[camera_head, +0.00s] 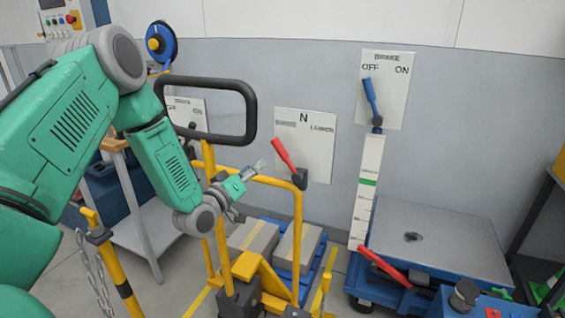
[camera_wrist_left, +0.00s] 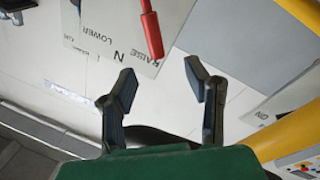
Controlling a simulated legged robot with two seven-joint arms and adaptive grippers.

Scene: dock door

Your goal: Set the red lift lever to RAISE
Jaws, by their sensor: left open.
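The red lift lever (camera_head: 283,153) stands on a white panel (camera_head: 318,150) marked N and LOWER in the head view. Its handle tilts up and to the left from a dark pivot. In the left wrist view the panel (camera_wrist_left: 90,15) appears upside down, with LOWER, N and RAISE readable. There the red handle (camera_wrist_left: 151,32) points to beside the word RAISE. My left gripper (camera_head: 255,168) is open and empty, a little left of the lever in the head view. Its two fingers (camera_wrist_left: 160,85) are apart below the handle tip in the wrist view, not touching it. My right gripper is out of view.
A black loop handle (camera_head: 205,82) and yellow rails (camera_head: 270,182) stand close around my left forearm. A blue brake lever (camera_head: 370,97) is on another panel at right. A platform (camera_head: 440,235) with a red pedal lever (camera_head: 385,268) stands below. Boxes (camera_head: 297,245) lie underneath.

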